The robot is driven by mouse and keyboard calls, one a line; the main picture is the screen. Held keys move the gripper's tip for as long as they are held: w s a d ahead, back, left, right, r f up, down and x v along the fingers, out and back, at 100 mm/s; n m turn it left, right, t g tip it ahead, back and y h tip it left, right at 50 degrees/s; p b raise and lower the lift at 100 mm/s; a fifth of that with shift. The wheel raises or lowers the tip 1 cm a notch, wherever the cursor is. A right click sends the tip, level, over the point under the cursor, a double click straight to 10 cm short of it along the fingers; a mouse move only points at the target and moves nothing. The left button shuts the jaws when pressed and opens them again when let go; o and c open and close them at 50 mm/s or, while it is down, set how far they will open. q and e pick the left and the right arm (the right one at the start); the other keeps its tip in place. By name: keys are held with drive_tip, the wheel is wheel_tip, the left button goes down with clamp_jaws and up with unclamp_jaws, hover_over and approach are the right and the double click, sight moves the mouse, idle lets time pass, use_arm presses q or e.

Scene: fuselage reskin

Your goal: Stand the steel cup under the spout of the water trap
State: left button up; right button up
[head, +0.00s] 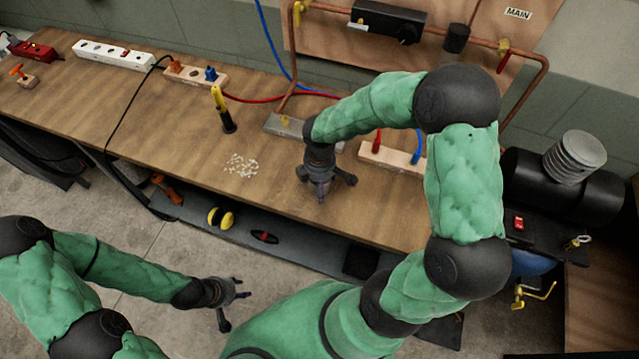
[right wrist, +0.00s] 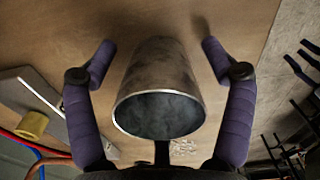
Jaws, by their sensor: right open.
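The steel cup (right wrist: 160,88) shows in the right wrist view, with its open rim toward the camera and its body between the fingers. There is a visible gap on each side. In the head view the cup is hidden by my right gripper (head: 325,185), which is low over the bench's front part. My right gripper (right wrist: 160,60) is open around the cup. My left gripper (head: 232,298) is empty over the floor in front of the bench, fingers spread. A dark cylinder (head: 456,38) on the copper pipe may be the water trap; I cannot make out its spout.
The wooden bench (head: 180,130) holds pale chips (head: 241,165), a yellow-black tool (head: 222,108), a metal plate (head: 283,126) and a block with red and blue plugs (head: 390,158). A black tank (head: 570,185) stands right. The copper pipe (head: 535,85) runs down behind my right arm.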

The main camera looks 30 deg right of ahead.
drive_tip(key=c, duration=1.4)
drive_tip(key=shift+r, duration=0.1)
